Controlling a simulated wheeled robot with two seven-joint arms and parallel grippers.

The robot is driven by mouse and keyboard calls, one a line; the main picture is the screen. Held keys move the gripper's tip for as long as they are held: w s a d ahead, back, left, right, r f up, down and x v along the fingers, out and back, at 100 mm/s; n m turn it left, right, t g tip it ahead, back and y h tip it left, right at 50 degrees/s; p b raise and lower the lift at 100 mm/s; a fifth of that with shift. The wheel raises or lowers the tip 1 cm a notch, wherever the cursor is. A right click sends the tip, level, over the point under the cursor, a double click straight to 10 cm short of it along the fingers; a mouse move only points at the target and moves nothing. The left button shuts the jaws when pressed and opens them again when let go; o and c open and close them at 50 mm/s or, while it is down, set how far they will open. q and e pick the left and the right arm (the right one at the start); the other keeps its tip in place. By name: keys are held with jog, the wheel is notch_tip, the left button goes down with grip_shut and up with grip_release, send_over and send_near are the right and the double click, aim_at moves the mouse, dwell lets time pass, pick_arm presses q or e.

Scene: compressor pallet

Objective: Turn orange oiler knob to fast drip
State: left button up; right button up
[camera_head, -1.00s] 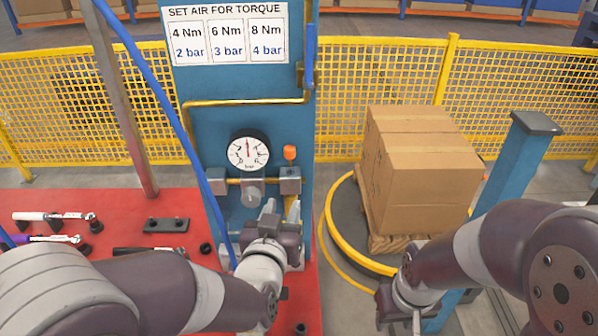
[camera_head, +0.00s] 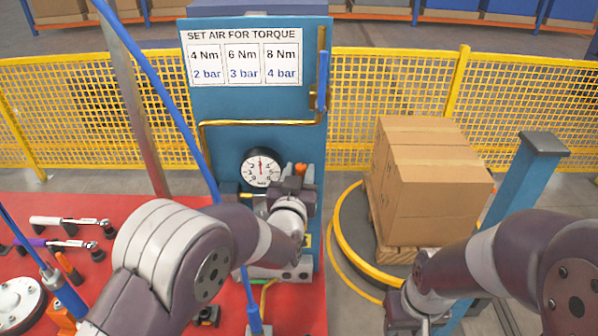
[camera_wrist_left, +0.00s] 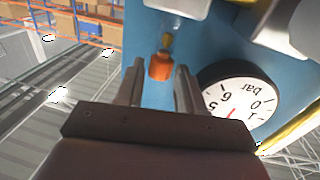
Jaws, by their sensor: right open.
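The orange oiler knob (camera_head: 300,168) is on the blue panel (camera_head: 240,103), just right of the round gauge (camera_head: 261,168). My left gripper (camera_head: 296,178) is raised in front of it and hides its lower part. In the left wrist view the orange knob (camera_wrist_left: 160,67) shows between the tips of the open left fingers (camera_wrist_left: 160,84), with a gap on each side. Whether it lies fully within their depth is hard to tell. The gauge (camera_wrist_left: 236,98) is close to one finger there. My right gripper (camera_head: 405,318) is open and low at the bottom, away from the panel.
A brass pipe (camera_head: 262,123) and a blue-handled valve (camera_head: 322,80) are above the gauge. A blue hose (camera_head: 160,90) crosses left of the panel. Torque tools (camera_head: 68,222) lie on the red table (camera_head: 135,217). A box stack (camera_head: 430,180) and blue post (camera_head: 515,185) stand at right.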

pick_arm(q)
grip_shut()
jog(key=shift+d+y, duration=0.1)
jog(key=shift+y, duration=0.4)
jog(key=n+y, duration=0.3)
jog(key=shift+d+y, duration=0.3)
jog(key=shift+w+d+n+g+y, duration=0.1)
jog(key=shift+n+g+y, duration=0.2)
jog(key=shift+n+y, duration=0.55)
jog(key=shift+s+d+n+g+y, duration=0.1)
jog(key=shift+n+g+y, duration=0.3)
jog(key=shift+y, duration=0.9)
jog(key=shift+w+d+n+g+y, duration=0.1)
jog(key=shift+n+g+y, duration=0.1)
jog(key=shift+n+y, duration=0.7)
jog(key=shift+y, duration=0.25)
